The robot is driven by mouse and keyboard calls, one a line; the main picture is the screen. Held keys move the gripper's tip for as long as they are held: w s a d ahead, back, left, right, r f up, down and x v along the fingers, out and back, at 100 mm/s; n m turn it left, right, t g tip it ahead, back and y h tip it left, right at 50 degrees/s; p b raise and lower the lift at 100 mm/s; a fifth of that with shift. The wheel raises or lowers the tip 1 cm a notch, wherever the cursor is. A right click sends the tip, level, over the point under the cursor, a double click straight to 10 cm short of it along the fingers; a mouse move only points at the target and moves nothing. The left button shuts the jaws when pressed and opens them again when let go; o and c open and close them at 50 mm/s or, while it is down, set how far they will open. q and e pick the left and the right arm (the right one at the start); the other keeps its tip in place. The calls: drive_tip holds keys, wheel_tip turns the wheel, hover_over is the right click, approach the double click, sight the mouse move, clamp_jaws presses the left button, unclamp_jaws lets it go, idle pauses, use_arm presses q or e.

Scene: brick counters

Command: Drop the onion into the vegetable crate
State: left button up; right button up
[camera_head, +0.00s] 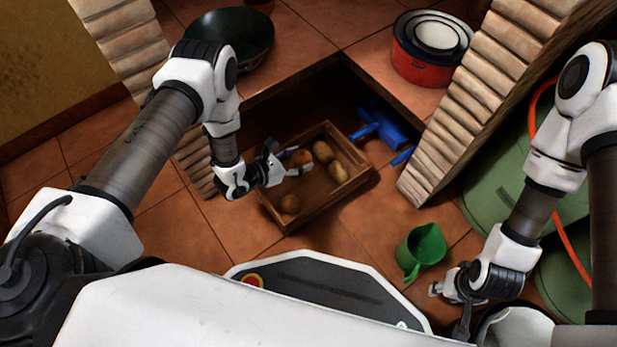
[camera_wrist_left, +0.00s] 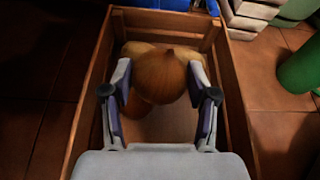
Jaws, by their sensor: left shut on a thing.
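The wooden vegetable crate (camera_head: 338,205) stands on the tiled floor at the mouth of the counter recess. My left gripper (camera_head: 290,165) is over the crate, shut on a brown onion (camera_head: 301,157). In the left wrist view the onion (camera_wrist_left: 162,76) is pinched between both fingers, inside the outline of the crate (camera_wrist_left: 88,105); its height above the bottom is hard to judge. Potatoes (camera_head: 338,172) lie at the crate's far right end.
A green jug (camera_head: 424,247) stands on the floor right of the crate. A blue object (camera_head: 382,127) lies behind the crate in the recess. A red pot with bowls (camera_head: 424,70) and a dark green pan (camera_head: 243,35) sit on the counter. Brick pillars flank the recess.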

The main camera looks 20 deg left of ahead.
use_arm(q)
wheel_tip(320, 180, down, 3)
drive_tip(key=shift+r+b, duration=0.1)
drive_tip(key=shift+b, duration=0.7)
use_arm(e)
wheel_tip(320, 180, down, 2)
drive_tip(key=shift+w+f, duration=0.1)
drive_tip(key=shift+f, duration=0.15)
use_arm(q)
drive_tip(key=shift+r, duration=0.1)
drive_tip(key=o, duration=1.3)
drive_tip(key=shift+c, duration=0.2)
wheel_tip(320, 180, up, 10)
